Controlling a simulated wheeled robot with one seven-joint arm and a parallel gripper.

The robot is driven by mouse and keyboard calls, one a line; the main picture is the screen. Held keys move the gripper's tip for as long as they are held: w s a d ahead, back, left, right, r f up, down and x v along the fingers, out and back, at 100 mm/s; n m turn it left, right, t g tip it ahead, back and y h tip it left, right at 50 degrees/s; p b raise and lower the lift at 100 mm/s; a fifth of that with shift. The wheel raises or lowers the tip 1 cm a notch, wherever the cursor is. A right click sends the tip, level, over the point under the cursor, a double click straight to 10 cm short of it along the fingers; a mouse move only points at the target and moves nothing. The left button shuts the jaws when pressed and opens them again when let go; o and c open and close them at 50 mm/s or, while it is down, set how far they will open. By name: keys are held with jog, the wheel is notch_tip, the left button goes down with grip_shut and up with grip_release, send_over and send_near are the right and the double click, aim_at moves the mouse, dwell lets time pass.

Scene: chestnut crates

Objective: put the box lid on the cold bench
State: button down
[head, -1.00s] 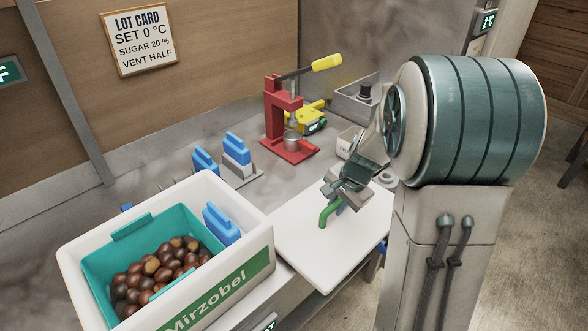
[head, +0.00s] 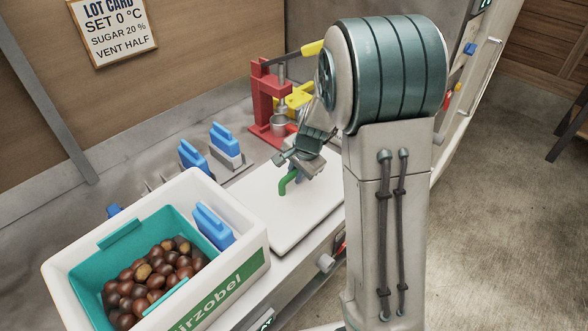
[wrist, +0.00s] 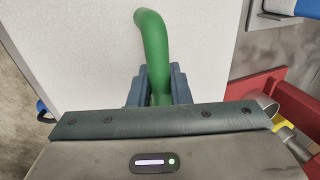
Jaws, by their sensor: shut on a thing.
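The box lid (head: 310,205) is a flat white slab with a bent green handle (head: 287,182). My gripper (head: 296,168) is shut on that handle, with the lid below the jaws. In the wrist view the green handle (wrist: 152,40) rises between the two dark fingers (wrist: 158,88), over the white lid (wrist: 85,60). The lid looks level, over the grey cold bench (head: 165,160) between the white crate and the red press. I cannot tell whether it touches the bench; my arm hides its right part.
The white crate (head: 235,285), marked Mirzobel, holds a teal bin of chestnuts (head: 150,275) and a blue-handled piece (head: 213,225). More blue-handled pieces (head: 226,140) stand behind. The red press (head: 262,95) with a yellow-tipped lever stands beyond the lid. Open floor (head: 490,200) lies right.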

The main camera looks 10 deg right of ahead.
aim_at(303, 190)
jog(key=shift+s+a+r, duration=0.1)
jog(key=shift+s+a, duration=0.05)
jog(key=shift+a, duration=0.15)
jog(key=c, duration=1.8)
grip_release()
jog(key=shift+f, duration=0.3)
jog(key=o, duration=0.5)
jog(key=shift+r, duration=0.1)
jog(key=shift+c, duration=0.2)
jog(key=v, duration=1.1)
jog(key=s+r+n+h, duration=0.1)
jog(key=s+r+n, duration=0.2)
jog(key=s+n, duration=0.8)
jog(key=s, duration=1)
jog(key=shift+s+h, duration=0.15)
jog(key=shift+h, duration=0.25)
